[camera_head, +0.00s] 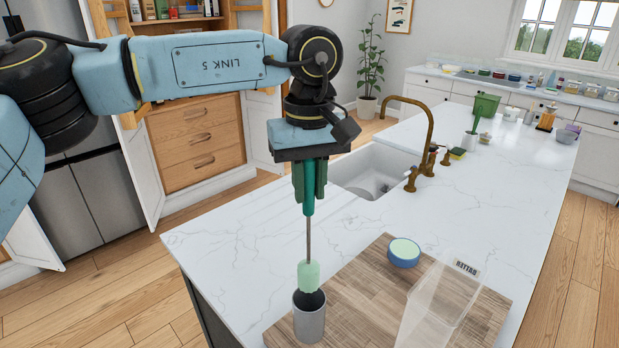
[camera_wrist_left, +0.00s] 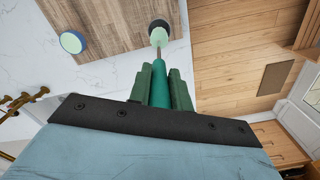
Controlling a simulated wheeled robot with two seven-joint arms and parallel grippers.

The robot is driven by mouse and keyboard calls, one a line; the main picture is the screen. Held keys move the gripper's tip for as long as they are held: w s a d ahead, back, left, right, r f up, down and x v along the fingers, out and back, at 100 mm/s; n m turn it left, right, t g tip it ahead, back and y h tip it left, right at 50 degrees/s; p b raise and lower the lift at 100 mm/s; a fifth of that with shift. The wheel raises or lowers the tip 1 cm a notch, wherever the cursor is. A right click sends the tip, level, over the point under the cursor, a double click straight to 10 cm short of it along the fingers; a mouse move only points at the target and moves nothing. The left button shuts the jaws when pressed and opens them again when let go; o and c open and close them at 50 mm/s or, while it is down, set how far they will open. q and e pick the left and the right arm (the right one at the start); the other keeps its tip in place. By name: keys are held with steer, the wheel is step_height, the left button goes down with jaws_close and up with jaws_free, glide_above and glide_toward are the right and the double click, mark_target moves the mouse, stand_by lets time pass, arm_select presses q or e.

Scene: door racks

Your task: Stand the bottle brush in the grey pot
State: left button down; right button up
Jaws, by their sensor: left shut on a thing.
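The bottle brush (camera_head: 308,273) has a teal handle, a thin metal stem and a pale green head. My left gripper (camera_head: 309,196) is shut on its handle and holds it upright, head down. The grey pot (camera_head: 309,325) stands on the wooden board, directly below the brush in the head view. The brush head overlaps the pot's dark mouth there; I cannot tell if its tip is inside. In the left wrist view the handle (camera_wrist_left: 160,88) sits between the green fingers, and the head (camera_wrist_left: 158,38) lies over the dark opening. My right gripper is not in view.
A wooden board (camera_head: 365,290) lies on the white marble counter (camera_head: 235,235). On it are a blue bowl with a pale green top (camera_head: 403,252) and a clear, see-through container (camera_head: 436,305). A sink (camera_head: 375,172) and brass tap (camera_head: 425,130) are behind.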

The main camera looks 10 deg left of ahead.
mark_target(309, 163)
arm_select(q)
steer(key=shift+f+b, duration=1.1)
steer(key=shift+f, duration=0.75)
steer(key=shift+f+b, duration=1.15)
steer(key=shift+f, duration=0.55)
steer(key=shift+f+b, duration=0.9)
steer(key=shift+f, duration=0.45)
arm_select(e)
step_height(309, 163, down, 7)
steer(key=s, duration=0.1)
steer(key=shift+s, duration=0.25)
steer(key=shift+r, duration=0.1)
arm_select(q)
steer(key=c, duration=1.2)
jaws_free()
steer(key=shift+r, duration=0.1)
step_height(309, 163, up, 13)
steer(key=shift+r+b, duration=0.1)
steer(key=shift+b, duration=0.35)
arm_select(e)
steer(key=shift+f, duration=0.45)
